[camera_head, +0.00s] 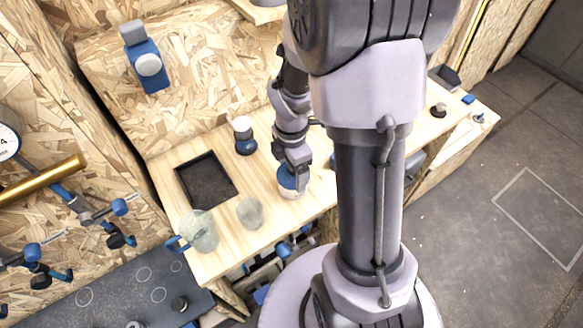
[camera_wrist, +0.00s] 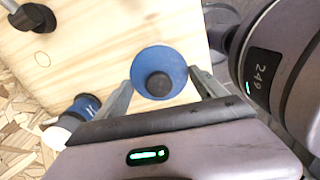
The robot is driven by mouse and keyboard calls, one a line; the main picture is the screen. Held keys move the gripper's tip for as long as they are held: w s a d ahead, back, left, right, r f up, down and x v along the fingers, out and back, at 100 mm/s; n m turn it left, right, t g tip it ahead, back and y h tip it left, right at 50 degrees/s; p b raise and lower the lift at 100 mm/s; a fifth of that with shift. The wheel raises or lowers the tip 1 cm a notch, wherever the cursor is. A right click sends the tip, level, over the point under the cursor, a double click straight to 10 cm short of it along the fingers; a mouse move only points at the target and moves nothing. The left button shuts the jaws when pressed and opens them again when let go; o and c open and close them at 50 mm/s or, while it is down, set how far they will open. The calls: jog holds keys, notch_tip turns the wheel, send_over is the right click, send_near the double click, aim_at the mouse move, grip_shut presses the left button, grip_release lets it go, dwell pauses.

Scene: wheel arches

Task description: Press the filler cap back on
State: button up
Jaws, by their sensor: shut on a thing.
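I cannot tell whether the cap is seated on something or held just above the bench. The fingers partly hide it in the head view.
A blue container with a white top (camera_head: 245,140) stands left of my gripper. A black tray (camera_head: 184,184), a glass jug (camera_head: 202,234) and a clear glass (camera_head: 250,213) are further left on the bench (camera_head: 222,262). A dark knob (camera_head: 438,109) stands at the right.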

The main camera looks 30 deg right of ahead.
dwell(0.4)
jog(key=o, duration=1.3)
notch_tip(320, 180, up, 7)
jog(key=p, duration=0.6)
jog(key=shift+r+p, duration=0.1)
jog(key=shift+p, duration=0.25)
grip_shut()
